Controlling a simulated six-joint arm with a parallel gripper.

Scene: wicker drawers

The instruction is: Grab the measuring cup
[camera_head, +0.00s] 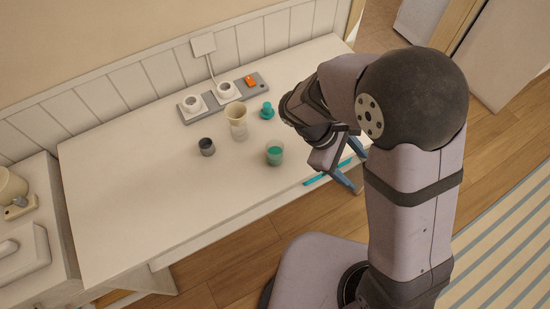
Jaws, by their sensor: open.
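A clear cup with teal-green contents (274,153) stands upright on the white table, near its front edge. It looks most like the measuring cup, but I see no scale marks. My gripper (350,170) is to the right of this cup, over the front right edge of the table. Its fingers are spread and apart from the cup. My arm hides part of the gripper and the right end of the table.
A beige hourglass-shaped vessel (237,122), a small dark cup (206,147) and a teal object (267,111) stand nearby. A power strip (195,109) lies behind them. A thin teal strip (318,179) shows by the front edge. The table's left half (125,190) is clear.

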